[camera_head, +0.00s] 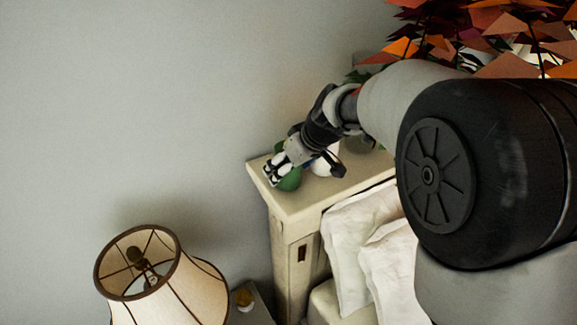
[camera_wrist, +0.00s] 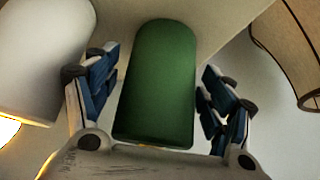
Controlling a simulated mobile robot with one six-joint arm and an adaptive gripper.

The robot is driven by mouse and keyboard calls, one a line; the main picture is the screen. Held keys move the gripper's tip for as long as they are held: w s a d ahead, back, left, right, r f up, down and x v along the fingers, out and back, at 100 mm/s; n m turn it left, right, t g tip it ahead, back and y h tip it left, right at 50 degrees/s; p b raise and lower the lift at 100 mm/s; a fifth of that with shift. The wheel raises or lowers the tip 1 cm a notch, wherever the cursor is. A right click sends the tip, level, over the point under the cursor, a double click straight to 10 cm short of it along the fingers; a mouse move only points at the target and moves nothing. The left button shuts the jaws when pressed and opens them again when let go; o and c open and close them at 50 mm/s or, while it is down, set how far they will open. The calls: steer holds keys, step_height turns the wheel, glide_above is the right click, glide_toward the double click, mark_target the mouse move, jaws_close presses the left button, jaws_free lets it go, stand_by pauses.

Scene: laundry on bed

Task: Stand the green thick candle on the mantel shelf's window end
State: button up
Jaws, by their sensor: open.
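The green thick candle (camera_head: 291,181) is on the cream mantel shelf (camera_head: 310,205), close to its left end in the head view. My gripper (camera_head: 279,169) reaches over the shelf and partly hides it. In the wrist view the green candle (camera_wrist: 158,85) lies between the two fingers of my gripper (camera_wrist: 160,95). The fingers are open, one on each side, with narrow gaps to the candle. The candle's contact with the shelf is hard to see behind the gripper. No window shows in either view.
A white rounded object (camera_head: 326,164) stands beside the candle; it is also at left in the wrist view (camera_wrist: 42,55). A lampshade (camera_head: 165,280) is at lower left. White pillows (camera_head: 355,235) lie below the shelf. Orange-red leaves (camera_head: 480,30) are at upper right.

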steer(key=v, duration=1.1)
steer(key=s+d+f+m+h, duration=0.1)
steer(key=s+d+f+m, duration=0.1)
steer(key=s, duration=0.8)
steer(key=s+d+f+m+h, duration=0.2)
steer(key=s+d+m, duration=0.1)
steer(key=s+d, duration=0.4)
steer(key=s+d+f+m+h, duration=0.1)
steer(key=s+d+f+m, duration=0.1)
steer(key=s, duration=1)
steer(key=d+m, duration=0.1)
steer(key=d, duration=0.1)
steer(key=shift+s+d+m+b, duration=0.3)
steer(key=shift+d+b, duration=0.05)
steer(key=shift+f, duration=0.1)
step_height(320, 180, down, 20)
steer(key=b, duration=1.9)
steer(key=shift+r+b, duration=0.2)
steer(key=shift+b, duration=0.2)
steer(key=shift+c, duration=0.5)
